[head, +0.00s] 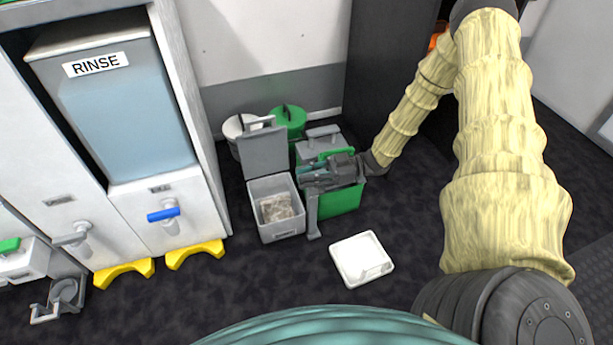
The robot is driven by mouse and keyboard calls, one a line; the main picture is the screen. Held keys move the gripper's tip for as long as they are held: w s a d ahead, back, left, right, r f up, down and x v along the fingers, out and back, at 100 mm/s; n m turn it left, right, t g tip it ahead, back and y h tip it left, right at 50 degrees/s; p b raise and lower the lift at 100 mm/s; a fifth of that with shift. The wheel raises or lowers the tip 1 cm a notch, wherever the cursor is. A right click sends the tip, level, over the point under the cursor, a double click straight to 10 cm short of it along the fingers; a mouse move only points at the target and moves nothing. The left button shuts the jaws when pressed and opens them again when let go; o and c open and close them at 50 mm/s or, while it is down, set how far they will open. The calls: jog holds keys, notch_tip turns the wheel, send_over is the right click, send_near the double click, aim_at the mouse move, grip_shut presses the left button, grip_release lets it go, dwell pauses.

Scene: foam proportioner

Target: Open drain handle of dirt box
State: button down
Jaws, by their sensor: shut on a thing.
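My gripper (308,178) reaches in from the right over a green box (340,203) with a grey lid (318,147). Its fingers are shut on a grey lever (312,214), which stands upright at the left front of the green box. The exact grip is small and partly hidden by the gripper. Just left stands a light grey box (278,230) with its lid (264,152) raised and lumpy beige matter (277,207) inside. I cannot tell from any label which box is the dirt box.
A green canister (289,119) and a white round container (236,126) stand behind by the wall. A white tray (361,259) lies on the floor in front. The RINSE cabinet (124,120) with a blue-handled tap (163,215) is at left. Dark floor is free around the tray.

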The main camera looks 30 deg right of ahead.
jog(key=shift+n+g+p, duration=0.3)
jog(key=shift+g+p, duration=0.2)
jog(key=shift+p, duration=0.2)
jog(key=c, duration=1.4)
grip_release()
jog(key=shift+o, duration=0.2)
jog(key=shift+d, duration=0.1)
jog(key=v, duration=1.2)
jog(key=shift+s+f, duration=0.1)
jog(key=shift+f, duration=0.05)
